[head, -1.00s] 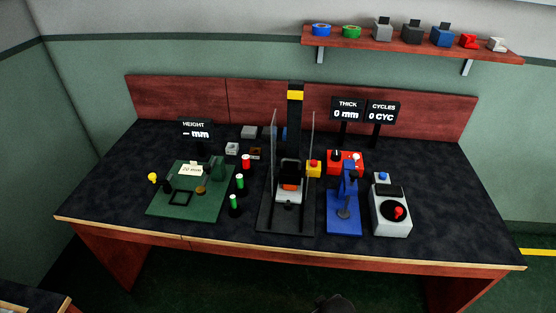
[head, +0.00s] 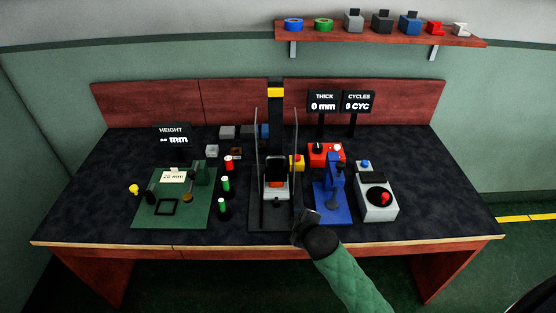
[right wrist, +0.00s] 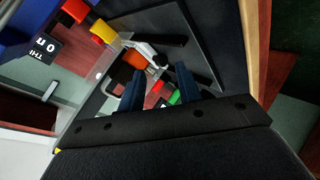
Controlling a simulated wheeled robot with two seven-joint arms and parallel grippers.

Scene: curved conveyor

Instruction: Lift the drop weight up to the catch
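My right gripper (head: 300,224) is at the front right of the tower base, apart from the weight. In the right wrist view its two dark fingers (right wrist: 161,78) stand apart with nothing gripped, facing the orange piece (right wrist: 131,79). My left gripper is out of view.
Clear guard panels (head: 296,150) stand on both sides of the tower. A green plate (head: 150,217) and several small cylinders are left.

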